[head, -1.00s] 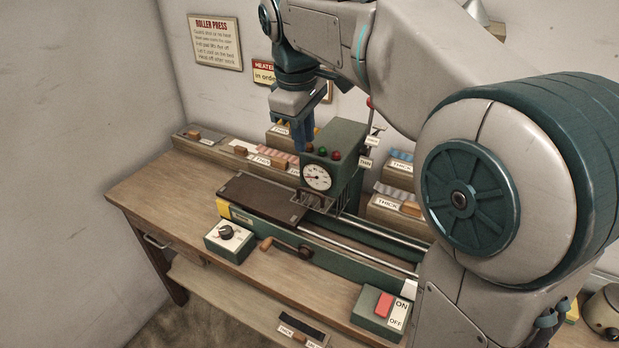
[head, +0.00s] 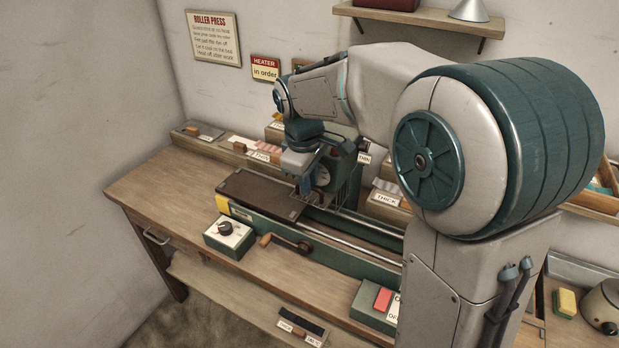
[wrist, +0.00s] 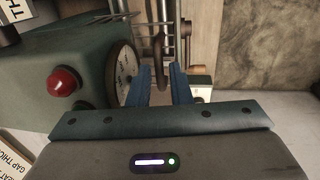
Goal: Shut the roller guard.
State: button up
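The roller press head (head: 345,182) is a dark green housing with a dial (wrist: 121,75) and a red lamp, standing over the bed. The roller guard (wrist: 108,18) seems to be the thin metal bars at the press front, at the top of the wrist view; in the head view my arm and gripper mostly hide it. My gripper (head: 306,188) points down just in front of the dial. In the wrist view its blue fingers (wrist: 166,72) are apart, with a dark curved bar showing between the tips. I cannot tell whether they touch it.
A dark flat plate (head: 262,194) lies on the bed, left of my gripper. A crank (head: 285,243), a knob box (head: 229,236) and a red switch box (head: 376,302) stand along the bench front. Label-bearing racks line the back. The left bench top is clear.

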grip_shut()
jog(key=shift+f, duration=0.1)
